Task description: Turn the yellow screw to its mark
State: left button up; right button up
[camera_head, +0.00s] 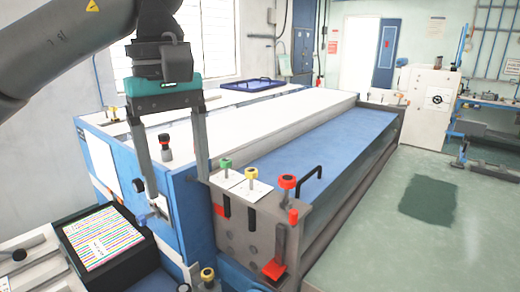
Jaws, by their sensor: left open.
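A yellow-topped screw (251,175) stands on a white marked plate (248,187) on the grey end block of the machine, between a green-topped screw (226,167) and a red-topped screw (287,182). Another yellow-topped knob (207,276) shows low at the front. My left gripper (178,187) reaches down from the upper left with its two long fingers spread wide. It is open and empty, left of the yellow screw and apart from it. The pointer and fine marks on the plate are too small to read. My right gripper is out of view.
A black handle (302,183) stands right of the screws. Red clamps (274,268) sit on the block's front. A red-and-black knob (164,141) stands behind the gripper. A striped screen (103,238) is at lower left. Open green floor (375,230) lies to the right.

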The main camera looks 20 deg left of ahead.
aim_at(251, 173)
jog(key=i, duration=1.05)
